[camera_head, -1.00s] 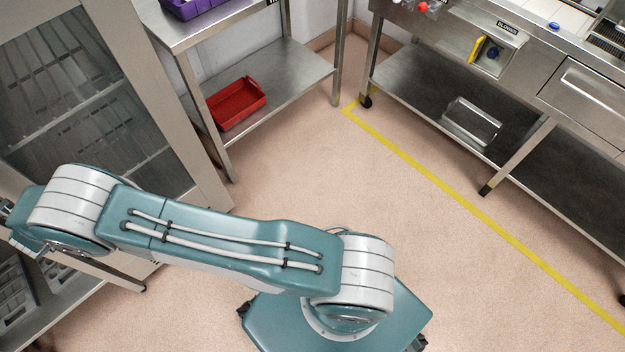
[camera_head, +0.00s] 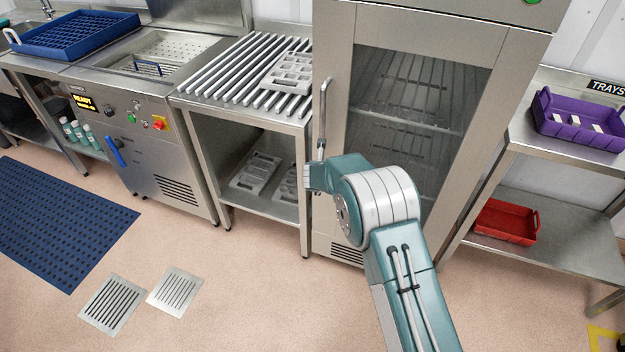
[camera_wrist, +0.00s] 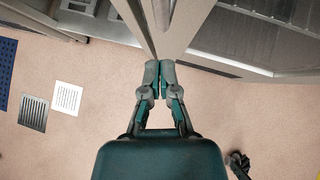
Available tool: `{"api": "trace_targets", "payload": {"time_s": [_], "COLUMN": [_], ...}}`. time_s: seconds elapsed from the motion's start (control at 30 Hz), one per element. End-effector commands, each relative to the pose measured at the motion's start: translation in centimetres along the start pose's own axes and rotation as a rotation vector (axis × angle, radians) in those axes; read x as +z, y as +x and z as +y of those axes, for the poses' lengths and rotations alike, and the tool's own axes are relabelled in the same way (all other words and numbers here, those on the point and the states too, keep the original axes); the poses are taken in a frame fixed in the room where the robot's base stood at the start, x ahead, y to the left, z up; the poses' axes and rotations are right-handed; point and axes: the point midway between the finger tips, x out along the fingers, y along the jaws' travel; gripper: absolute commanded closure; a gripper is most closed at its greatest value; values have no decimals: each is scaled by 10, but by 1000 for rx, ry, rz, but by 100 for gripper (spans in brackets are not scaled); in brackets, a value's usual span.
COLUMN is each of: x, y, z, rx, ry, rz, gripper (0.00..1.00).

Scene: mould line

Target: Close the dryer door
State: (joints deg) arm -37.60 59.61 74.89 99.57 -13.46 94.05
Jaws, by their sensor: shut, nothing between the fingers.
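The dryer (camera_head: 335,60) is a tall steel cabinet in the middle of the head view. Its door (camera_head: 425,38) has a steel frame around a large window, with racks visible behind it. The long vertical handle (camera_head: 323,115) is on the door's left side. The door looks shut or nearly shut; I cannot tell if a small gap remains.
A slatted steel table (camera_head: 215,108) with a grey mould stands left of the dryer. A shelf unit (camera_head: 575,235) on the right holds a purple tray (camera_head: 578,122) and a red tray (camera_head: 505,222). A blue mat (camera_head: 60,220) and floor drains lie at left. Front floor is clear.

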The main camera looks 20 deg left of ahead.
Motion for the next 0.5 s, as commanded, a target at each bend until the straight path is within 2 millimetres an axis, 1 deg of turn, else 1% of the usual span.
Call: {"api": "trace_targets", "payload": {"time_s": [0.27, 0.5], "x": [-2, -2], "y": [-28, -68], "z": [6, 7], "rx": [-2, -1], "ry": [-6, -4], "rz": [2, 1], "gripper": [100, 100]}}
